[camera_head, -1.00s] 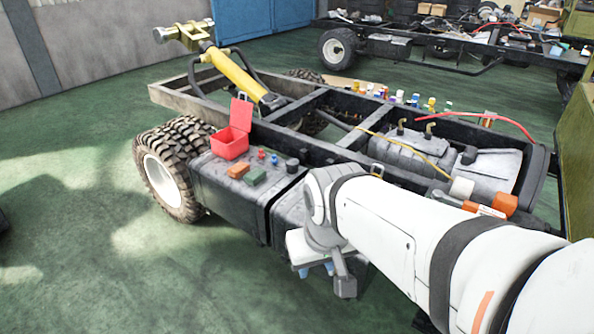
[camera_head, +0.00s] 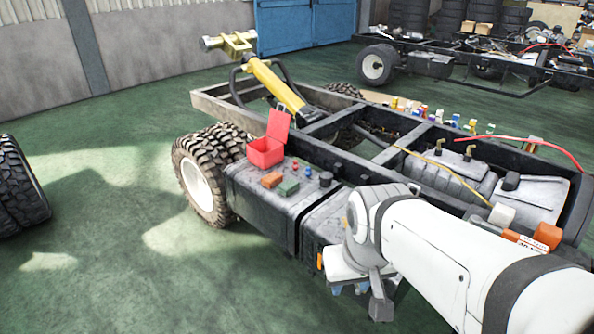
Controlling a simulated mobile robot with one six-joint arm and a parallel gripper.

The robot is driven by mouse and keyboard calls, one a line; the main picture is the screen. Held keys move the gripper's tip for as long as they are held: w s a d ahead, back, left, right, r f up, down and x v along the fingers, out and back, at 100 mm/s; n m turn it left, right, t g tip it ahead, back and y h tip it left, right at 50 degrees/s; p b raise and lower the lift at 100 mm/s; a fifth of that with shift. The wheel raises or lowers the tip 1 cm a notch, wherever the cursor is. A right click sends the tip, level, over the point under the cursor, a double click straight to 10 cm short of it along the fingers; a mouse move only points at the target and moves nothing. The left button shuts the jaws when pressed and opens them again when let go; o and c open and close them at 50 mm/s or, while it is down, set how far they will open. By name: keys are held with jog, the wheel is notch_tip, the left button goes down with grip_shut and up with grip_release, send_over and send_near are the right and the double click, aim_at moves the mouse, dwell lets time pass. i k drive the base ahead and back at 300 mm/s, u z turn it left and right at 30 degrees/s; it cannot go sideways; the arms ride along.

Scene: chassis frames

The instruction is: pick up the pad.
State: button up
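Two small flat blocks lie on top of the dark tank of the chassis: an orange-brown one (camera_head: 272,180) and a green one (camera_head: 288,188). They lie side by side, and I cannot tell which of them is the pad. My white arm reaches in from the lower right. My gripper (camera_head: 350,289) hangs beside the near side of the chassis, to the right of and lower in the picture than the blocks, and apart from them. Its fingers are small and partly hidden, so I cannot tell whether it is open or shut.
An open red box (camera_head: 266,152) stands behind the blocks. Small red and blue items (camera_head: 301,165) and a black cylinder (camera_head: 326,179) stand to their right. A big tyre (camera_head: 203,180) is at the left of the chassis.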

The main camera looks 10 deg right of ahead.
aim_at(272, 180)
jog(key=z, duration=0.1)
jog(key=k, duration=0.5)
jog(key=u, duration=0.9)
jog(key=i, duration=3)
jog(key=z, duration=0.9)
jog(key=i, duration=0.55)
jog(key=z, duration=0.3)
jog(key=k, duration=0.7)
jog(key=z, duration=0.25)
jog(key=i, duration=0.7)
